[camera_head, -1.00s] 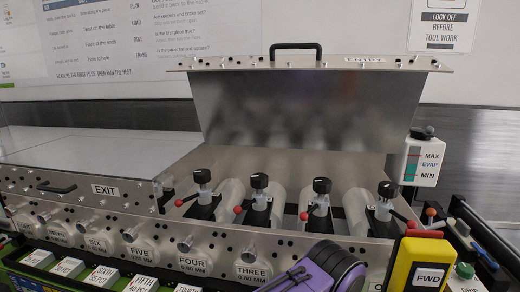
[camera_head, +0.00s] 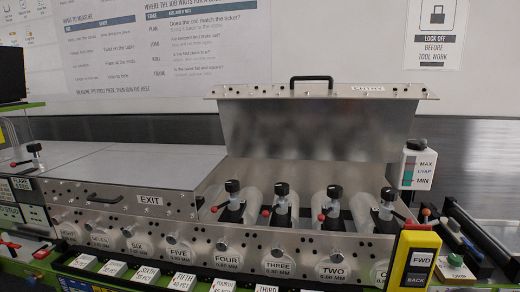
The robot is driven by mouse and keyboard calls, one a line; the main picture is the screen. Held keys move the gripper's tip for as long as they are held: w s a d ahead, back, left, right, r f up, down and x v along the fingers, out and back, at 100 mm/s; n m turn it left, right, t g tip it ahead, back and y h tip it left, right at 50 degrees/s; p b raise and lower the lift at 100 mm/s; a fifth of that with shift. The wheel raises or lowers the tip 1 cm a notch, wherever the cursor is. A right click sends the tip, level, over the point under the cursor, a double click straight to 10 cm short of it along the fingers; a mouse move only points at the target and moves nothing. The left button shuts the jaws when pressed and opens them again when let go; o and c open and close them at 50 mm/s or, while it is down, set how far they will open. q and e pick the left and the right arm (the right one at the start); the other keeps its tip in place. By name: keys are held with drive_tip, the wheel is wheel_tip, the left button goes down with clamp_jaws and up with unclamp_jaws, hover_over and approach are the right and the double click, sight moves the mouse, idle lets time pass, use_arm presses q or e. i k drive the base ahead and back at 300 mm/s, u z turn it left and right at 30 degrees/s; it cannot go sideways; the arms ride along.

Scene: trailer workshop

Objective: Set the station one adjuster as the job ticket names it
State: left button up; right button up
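Four black-knobbed adjusters stand in a row in the open bay of the metal machine (camera_head: 160,215). The rightmost knob (camera_head: 388,194) is above the partly hidden rightmost label plate (camera_head: 380,272), which follows TWO (camera_head: 336,270); its wording cannot be read whole. The knob above TWO (camera_head: 334,191) and two more to the left look alike, each with a small red-tipped lever beside it. The settings cannot be read. No job ticket can be made out. Neither gripper is in view.
The raised lid (camera_head: 320,125) stands open behind the adjusters. A yellow FWD/BACK control box (camera_head: 414,258) is in front of the right end, partly covering the rightmost plate. A MAX/MIN bottle (camera_head: 417,167) stands behind it. Numbered cards (camera_head: 112,268) line the front edge.

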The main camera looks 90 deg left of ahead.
sight(390, 195)
drive_tip(key=z, duration=0.45)
drive_tip(key=k, duration=1.25)
drive_tip(key=u, duration=2.1)
drive_tip(key=k, duration=0.2)
drive_tip(key=z, duration=0.55)
